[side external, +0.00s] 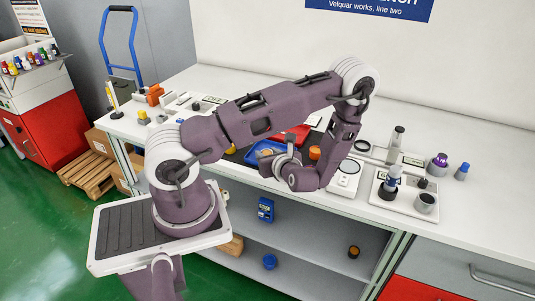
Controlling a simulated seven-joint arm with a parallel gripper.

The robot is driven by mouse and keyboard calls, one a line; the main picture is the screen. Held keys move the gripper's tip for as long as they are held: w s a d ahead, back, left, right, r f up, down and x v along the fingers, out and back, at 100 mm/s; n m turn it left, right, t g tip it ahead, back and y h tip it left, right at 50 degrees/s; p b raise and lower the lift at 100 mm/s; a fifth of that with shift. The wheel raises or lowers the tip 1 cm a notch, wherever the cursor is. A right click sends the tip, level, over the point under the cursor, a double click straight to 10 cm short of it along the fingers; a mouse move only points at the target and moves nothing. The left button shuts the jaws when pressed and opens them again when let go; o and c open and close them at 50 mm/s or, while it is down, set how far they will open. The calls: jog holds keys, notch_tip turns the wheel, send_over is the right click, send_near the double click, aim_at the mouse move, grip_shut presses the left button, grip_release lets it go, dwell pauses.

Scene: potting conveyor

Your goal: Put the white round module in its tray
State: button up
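My gripper (279,161) is low over the middle of the bench, beside a blue tray (262,149). My arm's end partly covers it, so its fingers and anything between them cannot be made out. A red tray (302,131) lies behind the blue one, partly hidden by my arm. I cannot pick out the white round module with certainty. A white plate with a round top (348,167) lies just right of my arm's end, but I cannot tell whether it is the module.
An orange cylinder (315,153) stands close to my wrist. A white fixture board (405,196) with upright parts stands at right, with a purple-topped jar (438,164) beyond it. Bare bench (470,205) shows at far right.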

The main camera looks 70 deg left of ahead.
jog(key=o, duration=0.4)
jog(key=shift+r, duration=0.1)
jog(key=v, duration=1.2)
jog(key=s+d+r+n+t+h, duration=0.2)
jog(key=s+d+r+n+h, duration=0.3)
jog(key=d+r+n, duration=0.3)
jog(key=s+d+r+n+t+h, duration=0.3)
jog(key=s+d+r+n+h, duration=0.2)
jog(key=r, duration=0.9)
jog(key=d+n+h, duration=0.3)
jog(key=n, duration=0.2)
jog(key=shift+s+d+r+t, duration=0.2)
jog(key=shift+s+d+t, duration=0.05)
jog(key=shift+t, duration=0.05)
